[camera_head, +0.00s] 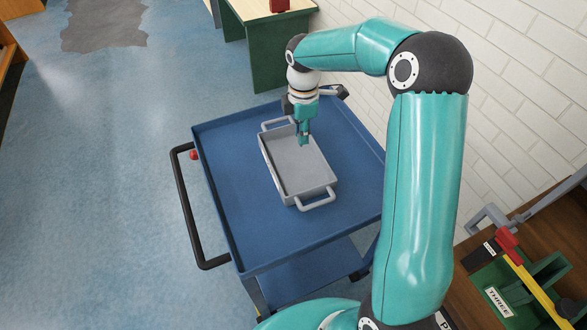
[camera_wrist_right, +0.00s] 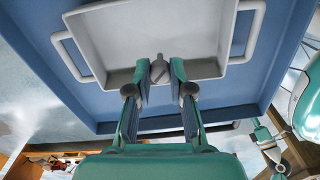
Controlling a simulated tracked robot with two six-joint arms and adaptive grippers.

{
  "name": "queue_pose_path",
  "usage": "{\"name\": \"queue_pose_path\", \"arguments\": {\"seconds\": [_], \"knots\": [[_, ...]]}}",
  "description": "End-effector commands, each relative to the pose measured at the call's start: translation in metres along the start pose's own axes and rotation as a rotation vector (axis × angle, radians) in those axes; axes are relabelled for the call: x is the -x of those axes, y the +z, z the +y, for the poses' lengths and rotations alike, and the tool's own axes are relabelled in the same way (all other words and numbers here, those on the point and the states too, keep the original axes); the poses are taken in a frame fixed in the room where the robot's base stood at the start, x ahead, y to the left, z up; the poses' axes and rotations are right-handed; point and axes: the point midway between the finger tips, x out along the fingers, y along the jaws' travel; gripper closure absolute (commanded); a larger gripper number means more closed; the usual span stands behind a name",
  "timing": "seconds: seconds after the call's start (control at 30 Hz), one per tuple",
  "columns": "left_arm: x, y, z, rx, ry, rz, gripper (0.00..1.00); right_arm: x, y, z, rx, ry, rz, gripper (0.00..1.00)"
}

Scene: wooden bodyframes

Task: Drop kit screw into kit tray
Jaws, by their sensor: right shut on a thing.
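The grey kit tray (camera_head: 290,182) with a handle at each end lies on the blue cart. My right gripper (camera_head: 304,142) points down over the far right part of the tray. In the right wrist view my right gripper (camera_wrist_right: 158,75) is shut on the kit screw (camera_wrist_right: 158,66), a small grey piece between the fingertips. The tray (camera_wrist_right: 130,38) shows behind the screw in that view. The screw's height above the tray floor is hard to tell. No other object shows inside the tray. My left gripper is not in view.
The blue cart (camera_head: 240,235) has raised edges and a black handle (camera_head: 188,225) at its left. A green bench (camera_head: 262,45) stands beyond it. A white brick wall (camera_head: 520,90) is on the right, with a wooden surface and a green bin (camera_head: 505,295) at lower right.

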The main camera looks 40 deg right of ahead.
Motion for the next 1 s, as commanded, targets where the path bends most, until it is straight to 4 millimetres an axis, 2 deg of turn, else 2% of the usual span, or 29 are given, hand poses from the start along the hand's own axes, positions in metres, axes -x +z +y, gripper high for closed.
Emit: {"name": "queue_pose_path", "arguments": {"seconds": [0.03,0.13,0.47,0.5,0.67,1.0], "knots": [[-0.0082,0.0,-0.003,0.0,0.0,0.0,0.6,-0.0098,0.0001,0.0,0.0,0.0,0.0,1.0],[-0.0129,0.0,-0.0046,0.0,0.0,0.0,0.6,-0.0161,0.0001,0.0001,-0.001,0.001,0.0,1.0],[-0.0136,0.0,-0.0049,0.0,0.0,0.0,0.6,-0.0179,0.0003,0.0,-0.001,0.001,0.0,1.0],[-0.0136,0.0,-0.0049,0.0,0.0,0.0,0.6,-0.0178,0.0003,0.0,-0.001,0.001,0.0,0.78],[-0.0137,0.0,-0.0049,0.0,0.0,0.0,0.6,-0.0178,0.0005,-0.0001,-0.002,0.001,0.0,0.51],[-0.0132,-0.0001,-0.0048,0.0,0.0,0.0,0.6,-0.0167,0.0008,0.0,-0.002,0.001,0.0,0.5]]}}
